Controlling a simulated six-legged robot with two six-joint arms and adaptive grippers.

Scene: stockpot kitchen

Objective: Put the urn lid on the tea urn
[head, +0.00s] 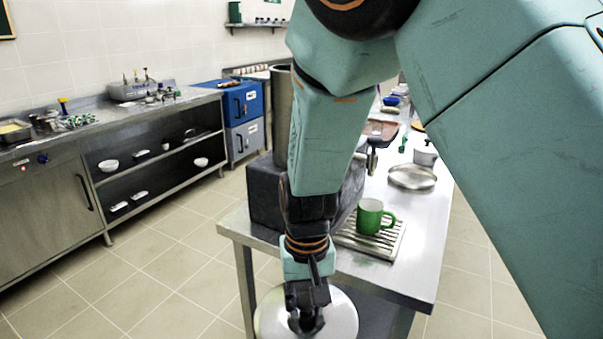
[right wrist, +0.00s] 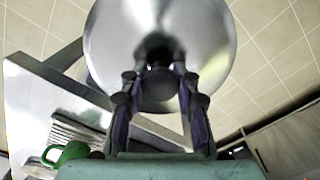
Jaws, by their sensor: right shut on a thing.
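The urn lid (head: 343,314), a round shiny silver disc, is held by my right gripper (head: 306,322) beyond the near edge of the steel table, low in the head view. In the right wrist view, both fingers (right wrist: 155,88) are closed on the dark knob at the middle of the lid (right wrist: 205,45). The tea urn seems to be the tall grey cylinder (head: 281,112) on a dark block; my right arm hides much of it, and its top is only partly visible. The lid is apart from it. My left gripper is out of view.
A green mug (head: 370,217) stands on a ribbed drip tray (head: 392,242) on the steel table (head: 425,235). A round metal dish (head: 412,177) and a white pot (head: 426,155) are behind it. A counter (head: 75,140) runs along the left wall, with open floor between.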

